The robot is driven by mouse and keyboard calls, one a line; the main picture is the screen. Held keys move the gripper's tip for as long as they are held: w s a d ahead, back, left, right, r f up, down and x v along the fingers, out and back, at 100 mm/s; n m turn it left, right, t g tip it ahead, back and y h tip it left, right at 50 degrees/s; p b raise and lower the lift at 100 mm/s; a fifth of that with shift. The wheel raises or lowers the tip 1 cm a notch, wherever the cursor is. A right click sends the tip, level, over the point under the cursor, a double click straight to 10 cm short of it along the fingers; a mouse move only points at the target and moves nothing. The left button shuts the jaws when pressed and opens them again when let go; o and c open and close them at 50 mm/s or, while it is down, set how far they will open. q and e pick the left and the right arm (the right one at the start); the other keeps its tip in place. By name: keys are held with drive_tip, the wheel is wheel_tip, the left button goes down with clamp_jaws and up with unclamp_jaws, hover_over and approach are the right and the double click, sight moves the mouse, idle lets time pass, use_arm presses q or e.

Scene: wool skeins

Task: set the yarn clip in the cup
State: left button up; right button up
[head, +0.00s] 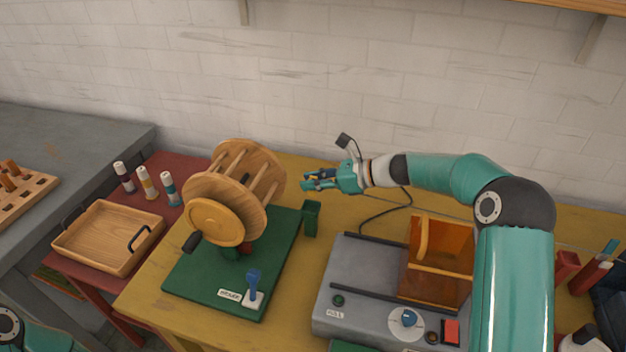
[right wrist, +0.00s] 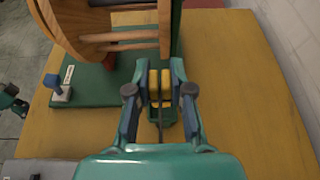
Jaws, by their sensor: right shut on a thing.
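My right gripper (head: 308,181) is above the yellow table, just right of the wooden drum. It is shut on a small yellow clip with dark parts, which I take as the yarn clip (right wrist: 160,80); the fingers hide most of it in the head view. A small green square upright holder (head: 311,220), which looks like the cup, stands at the right edge of the green board, below and in front of the gripper. In the right wrist view green shows below the clip, partly hidden. The clip appears above the holder. My left gripper is not in view.
The wooden drum (head: 238,190) with its crank stands on the green board (head: 190,275), close left of the gripper. A blue lever (head: 253,287) is at the board's front. A grey machine (head: 350,290) with an orange box (head: 437,285) stands right. The table behind the gripper is clear.

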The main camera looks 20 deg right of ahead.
sight(312, 196)
drive_tip(key=f+b, duration=0.2)
drive_tip(key=f, duration=0.1)
drive_tip(key=shift+w+a, duration=0.15)
drive_tip(key=shift+a, duration=0.05)
drive_tip(key=shift+f+b, duration=0.75)
drive_tip(key=shift+f, duration=0.4)
drive_tip(key=o, duration=0.9)
drive_tip(key=shift+d, duration=0.1)
